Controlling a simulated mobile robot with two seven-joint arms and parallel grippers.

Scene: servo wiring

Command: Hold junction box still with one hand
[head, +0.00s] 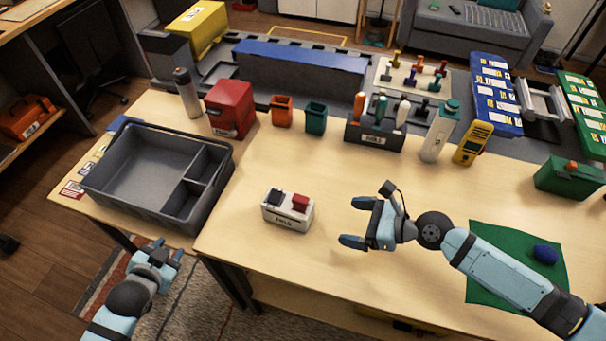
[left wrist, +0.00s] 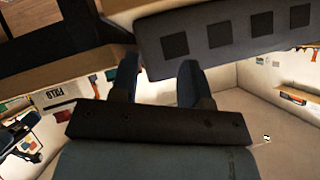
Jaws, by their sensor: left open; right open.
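The junction box (head: 283,217), a small white box with a dark block and a red block on top and a dark label on its front, sits upright on the table. My right gripper (head: 353,222) is open and empty to the right of the box, its fingers pointing left toward it with a clear gap between. My left gripper (head: 167,250) is open and empty, off the table's front edge, below the grey tray and well to the left of the box. Its two fingers also show in the left wrist view (left wrist: 157,82) with nothing between them; the box is not recognisable there.
The large grey tray (head: 97,186) stands on the table's left. A red box (head: 231,108), orange bin (head: 281,111), green bin (head: 315,117) and tool holder (head: 374,138) line the back. A green cloth (head: 555,272) lies at right. Table around the junction box is clear.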

